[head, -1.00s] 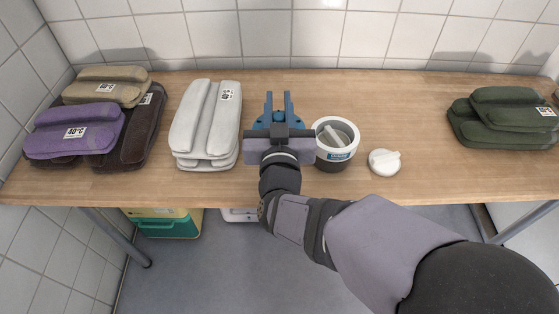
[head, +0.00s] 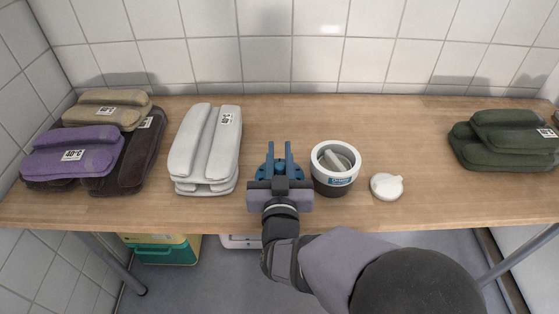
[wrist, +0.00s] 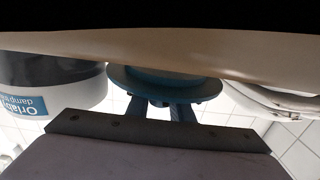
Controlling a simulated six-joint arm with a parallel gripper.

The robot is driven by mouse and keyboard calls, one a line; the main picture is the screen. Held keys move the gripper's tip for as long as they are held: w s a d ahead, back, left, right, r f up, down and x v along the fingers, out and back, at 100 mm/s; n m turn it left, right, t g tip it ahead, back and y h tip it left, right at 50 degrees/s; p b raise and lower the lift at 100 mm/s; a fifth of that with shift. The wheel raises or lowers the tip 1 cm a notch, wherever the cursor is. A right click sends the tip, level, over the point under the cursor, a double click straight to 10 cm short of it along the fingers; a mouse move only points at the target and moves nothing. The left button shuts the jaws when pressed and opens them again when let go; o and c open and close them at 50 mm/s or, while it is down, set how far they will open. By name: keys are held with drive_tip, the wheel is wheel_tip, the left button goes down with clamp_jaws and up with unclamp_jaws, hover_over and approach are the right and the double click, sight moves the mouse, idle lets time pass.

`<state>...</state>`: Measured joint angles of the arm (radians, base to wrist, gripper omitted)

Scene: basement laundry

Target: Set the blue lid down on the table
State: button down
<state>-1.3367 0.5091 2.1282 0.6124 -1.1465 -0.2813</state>
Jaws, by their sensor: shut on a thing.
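The blue lid (head: 264,172) is a round disc held at my gripper, partly covered by the blue fingers and the wrist in the head view. In the wrist view the blue lid (wrist: 165,86) shows as a flanged disc at the fingers, close to the wooden table (wrist: 60,45). I cannot tell whether it touches the table. My gripper (head: 280,148) is shut on the lid, over the table (head: 400,120) between the pale grey towels and the tub.
A white-rimmed dark tub (head: 335,177) with a pale object inside stands just right of my gripper. Pale grey folded towels (head: 205,145) lie left. Dark green towels (head: 500,145) lie far right, with bare table between.

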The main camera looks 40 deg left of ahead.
drive_tip(key=shift+f, duration=1.2)
drive_tip(key=shift+f+b, duration=0.15)
drive_tip(key=shift+b, duration=0.15)
drive_tip(key=c, duration=1.6)
unclamp_jaws()
drive_tip(key=shift+o, duration=0.2)
drive_tip(key=shift+r, duration=0.25)
drive_tip(key=v, duration=1.2)
drive_tip(key=shift+p, duration=0.3)
